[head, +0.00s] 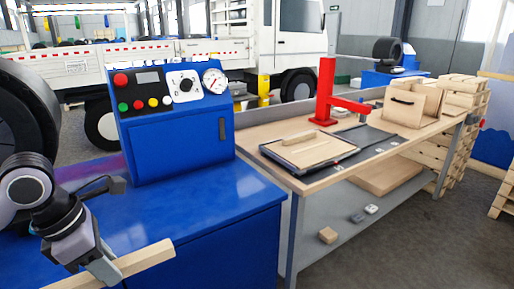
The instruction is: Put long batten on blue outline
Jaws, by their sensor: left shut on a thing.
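My left gripper (104,268) is at the lower left, in front of the blue cabinet top. It is shut on a long pale wooden batten (148,257), which runs from the bottom edge up to the right. The batten's left end is partly hidden by the gripper and cut off by the frame. A board with a dark frame (322,163) lies on the workbench (264,134), with a small wooden piece (298,138) on it. I cannot make out a blue outline. My right gripper is not in view.
A blue control cabinet (180,148) with a gauge and buttons stands left of the bench. A red stand (326,92) and a wooden box (404,106) are on the bench. The lower shelf (330,232) holds small blocks.

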